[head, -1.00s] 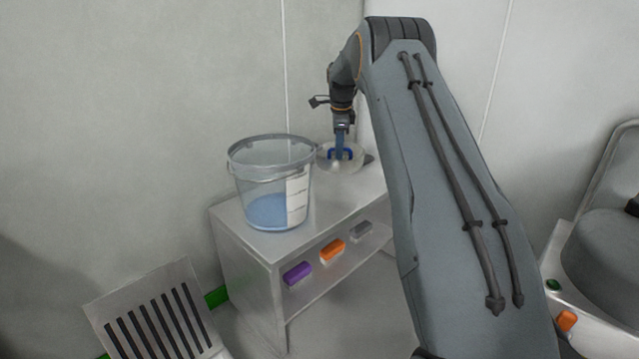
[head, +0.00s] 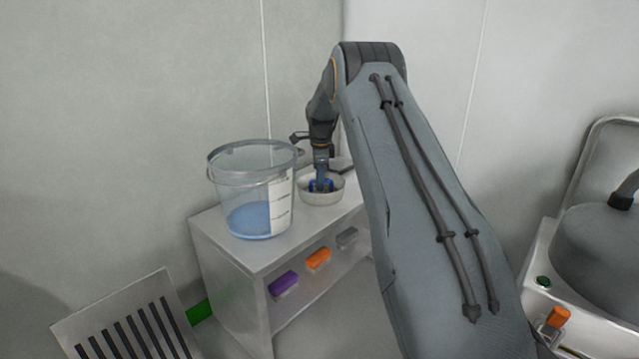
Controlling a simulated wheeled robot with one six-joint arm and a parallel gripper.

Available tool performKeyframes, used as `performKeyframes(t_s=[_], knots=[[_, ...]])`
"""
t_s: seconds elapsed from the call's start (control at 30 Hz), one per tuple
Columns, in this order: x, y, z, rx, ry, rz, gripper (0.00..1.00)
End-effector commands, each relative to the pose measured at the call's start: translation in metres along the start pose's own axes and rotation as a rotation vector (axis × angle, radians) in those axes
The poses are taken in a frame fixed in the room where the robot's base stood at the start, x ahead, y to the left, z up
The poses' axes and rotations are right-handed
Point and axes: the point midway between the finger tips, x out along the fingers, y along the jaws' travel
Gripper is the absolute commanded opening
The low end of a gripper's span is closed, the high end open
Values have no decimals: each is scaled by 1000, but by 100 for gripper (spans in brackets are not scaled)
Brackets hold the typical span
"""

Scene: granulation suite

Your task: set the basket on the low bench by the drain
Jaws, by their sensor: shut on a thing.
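A small round pale basket (head: 334,194) with blue parts inside its rim is at the right of the bucket in the head view. My gripper (head: 321,184) points down into it and is shut on it, apparently at the blue part; the fingertips are hard to make out. The basket is at the top of a grey bench-like unit (head: 265,252), near its far end. I cannot tell whether it touches the top. I cannot tell whether this unit is the low bench. No drain can be told for certain.
A clear bucket (head: 231,180) with blue contents stands on the unit, close left of the basket. Purple (head: 283,285), orange (head: 318,259) and grey (head: 347,238) blocks sit on its lower shelf. A slotted grey panel (head: 85,318) is at lower left. A rounded grey machine (head: 600,250) stands right.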

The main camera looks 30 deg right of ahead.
Motion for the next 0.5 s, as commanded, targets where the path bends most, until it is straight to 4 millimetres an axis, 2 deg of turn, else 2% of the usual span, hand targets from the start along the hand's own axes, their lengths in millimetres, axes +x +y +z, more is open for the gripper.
performKeyframes(t_s=[0.13, 0.17, 0.23, 0.5], knots=[[3, 0, 0, 0, 0, 0, 0], [3, 1, 0, 0, 0, 0, 15], [3, 1, 0, 1, 0, 1, 27], [2, 0, 0, 1, 0, 0, 29]])
